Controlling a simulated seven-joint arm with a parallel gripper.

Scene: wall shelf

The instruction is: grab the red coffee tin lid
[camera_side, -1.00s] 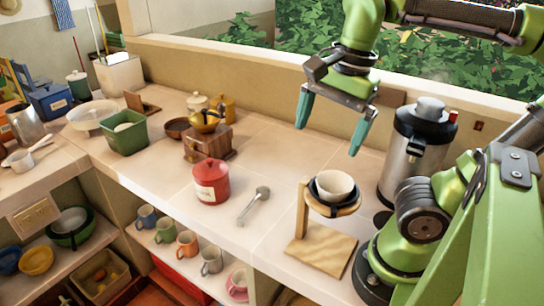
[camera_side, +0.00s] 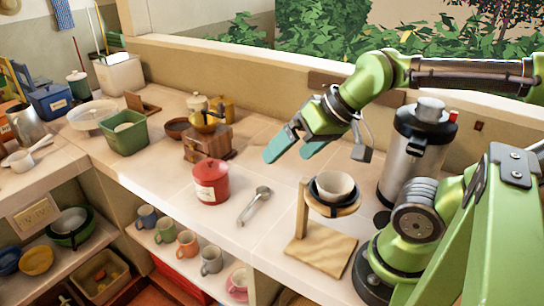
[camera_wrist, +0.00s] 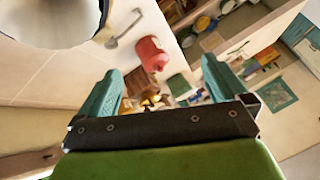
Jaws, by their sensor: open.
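The red coffee tin (camera_side: 210,184) stands upright on the counter, with its red lid (camera_side: 210,168) on top and a small knob on the lid. My gripper (camera_side: 288,150) is open and empty, above the counter to the right of the tin and higher than it. In the wrist view the red tin (camera_wrist: 150,54) shows beyond the fingers of my gripper (camera_wrist: 160,80), apart from both of them. Nothing is between the fingers close up.
A metal scoop (camera_side: 255,204) lies right of the tin. A wooden coffee grinder (camera_side: 207,140) stands close behind it. A dripper stand (camera_side: 325,250) with a white cup (camera_side: 334,186) and a steel urn (camera_side: 415,150) are at the right. Mugs sit on the shelf below.

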